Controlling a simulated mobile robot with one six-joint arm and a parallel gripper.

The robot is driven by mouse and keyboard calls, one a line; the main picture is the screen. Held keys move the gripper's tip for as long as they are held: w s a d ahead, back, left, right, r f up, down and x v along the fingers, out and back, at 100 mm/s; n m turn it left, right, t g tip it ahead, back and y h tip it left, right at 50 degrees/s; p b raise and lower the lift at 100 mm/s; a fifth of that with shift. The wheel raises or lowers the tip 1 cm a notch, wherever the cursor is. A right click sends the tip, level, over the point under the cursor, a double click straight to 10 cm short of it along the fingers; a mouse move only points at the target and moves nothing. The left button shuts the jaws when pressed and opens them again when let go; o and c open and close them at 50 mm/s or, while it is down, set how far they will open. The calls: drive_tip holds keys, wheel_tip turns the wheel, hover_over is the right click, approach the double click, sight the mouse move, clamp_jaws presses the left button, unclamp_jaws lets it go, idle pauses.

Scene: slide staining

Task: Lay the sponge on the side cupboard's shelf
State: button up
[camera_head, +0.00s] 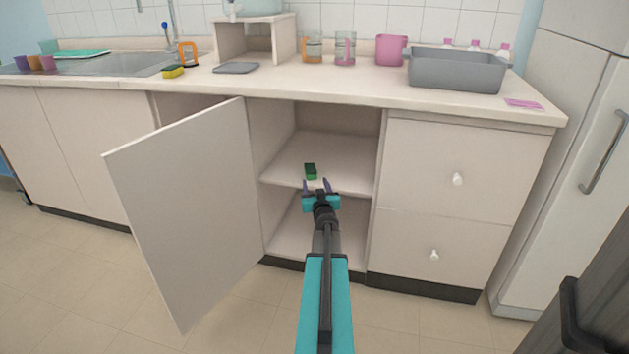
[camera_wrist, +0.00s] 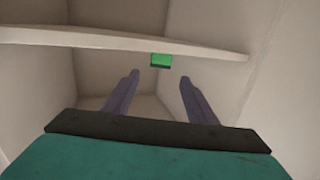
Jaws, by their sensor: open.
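A small green sponge (camera_head: 311,171) with a dark side lies on the shelf (camera_head: 340,160) of the open cupboard, near its front edge. In the wrist view the sponge (camera_wrist: 161,60) shows at the shelf's front edge (camera_wrist: 90,40), just beyond the fingertips. My gripper (camera_head: 316,185) is at the cupboard opening, in front of the shelf edge. Its two purple fingers also show in the wrist view (camera_wrist: 159,78), spread apart with nothing between them. Whether a finger touches the shelf, I cannot tell.
The cupboard door (camera_head: 185,205) stands open on the left. Drawers (camera_head: 470,155) are on the right. A yellow-green sponge (camera_head: 173,71), a grey basin (camera_head: 456,72) and cups stand on the counter (camera_head: 330,88). The shelf around the sponge is clear.

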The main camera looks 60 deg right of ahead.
drive_tip(key=shift+v, duration=1)
drive_tip(key=w+a+f+n+g+y, duration=0.1)
drive_tip(key=w+a+f+g+y, duration=0.3)
drive_tip(key=a+f, duration=0.9)
drive_tip(key=w+a+f+n+g+y, duration=0.15)
drive_tip(key=w+a+f, duration=0.35)
drive_tip(key=a+f, duration=0.8)
drive_tip(key=s+a+f+y, duration=0.1)
drive_tip(key=a+f+y, duration=0.35)
drive_tip(key=a, duration=0.75)
drive_tip(key=s+a+f+n+g+y, duration=0.1)
drive_tip(key=s+a+f+g, duration=0.15)
drive_tip(key=a, duration=0.35)
drive_tip(key=s+a+f+n+g, duration=0.1)
drive_tip(key=s+a+f, duration=0.3)
drive_tip(key=a, duration=0.2)
drive_tip(key=s+a+f+n+g+y, duration=0.1)
drive_tip(key=s+a+f+n, duration=0.15)
drive_tip(key=a, duration=0.35)
drive_tip(key=s+a+f+n+g, duration=0.1)
drive_tip(key=s+a+g, duration=0.2)
drive_tip(key=s+a, duration=0.4)
drive_tip(key=s+a+f+n+g+y, duration=0.1)
drive_tip(key=s+a+n+g, duration=0.1)
drive_tip(key=s+a, duration=0.6)
drive_tip(key=shift+s+f+g, duration=0.3)
drive_tip(key=shift+s+g, duration=0.2)
drive_tip(key=shift+s, duration=0.35)
